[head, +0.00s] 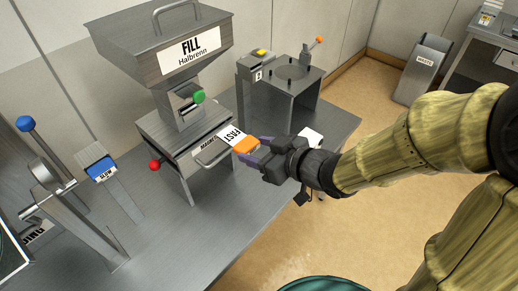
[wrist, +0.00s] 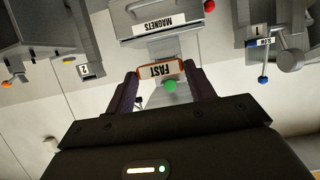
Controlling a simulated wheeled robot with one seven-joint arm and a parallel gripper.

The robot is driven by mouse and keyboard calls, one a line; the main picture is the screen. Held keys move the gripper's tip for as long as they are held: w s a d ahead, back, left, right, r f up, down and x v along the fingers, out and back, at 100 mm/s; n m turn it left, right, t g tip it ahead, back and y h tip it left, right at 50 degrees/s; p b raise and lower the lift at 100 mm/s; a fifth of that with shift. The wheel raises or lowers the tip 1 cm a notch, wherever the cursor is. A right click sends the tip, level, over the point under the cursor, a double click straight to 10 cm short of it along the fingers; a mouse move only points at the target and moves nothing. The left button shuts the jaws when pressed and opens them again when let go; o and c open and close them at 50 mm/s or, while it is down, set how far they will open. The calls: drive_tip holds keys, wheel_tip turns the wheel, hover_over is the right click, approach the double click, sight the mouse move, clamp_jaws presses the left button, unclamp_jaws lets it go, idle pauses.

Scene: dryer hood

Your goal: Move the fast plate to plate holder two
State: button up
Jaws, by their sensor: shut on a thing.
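The fast plate (head: 231,137) has a white FAST label and an orange end. My gripper (head: 262,143) is shut on its orange end and holds it in front of the grey machine. The wrist view shows the fast plate (wrist: 160,70) between the purple fingers of my gripper (wrist: 160,85). Plate holder two (head: 257,77), a grey block with a "2" label and a yellow top piece, stands behind and to the right of the plate. The "2" label on plate holder two (wrist: 84,70) also shows in the wrist view. The plate is apart from that holder.
The FILL hopper (head: 180,50) stands over a MAGNETS drawer (head: 208,148) with a handle. A red knob (head: 154,165) and a green knob (head: 199,97) stick out. The blue slow plate (head: 102,168) is at left. A waste bin (head: 424,70) stands at the back right.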

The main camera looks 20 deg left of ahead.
drive_tip(key=shift+s+d, duration=0.1)
drive_tip(key=shift+w, duration=0.3)
drive_tip(key=w+d+f+m+t+h, duration=0.65)
drive_tip(key=w+d+f, duration=0.5)
drive_tip(key=w, duration=0.35)
drive_tip(key=d+f+m+t+h, duration=0.1)
drive_tip(key=d+f+m+h, duration=0.4)
drive_tip(key=d+f, duration=1.1)
wheel_tip(320, 180, down, 2)
drive_tip(key=shift+m+h, duration=0.35)
drive_tip(key=shift+m, duration=0.3)
drive_tip(key=shift+w, duration=0.1)
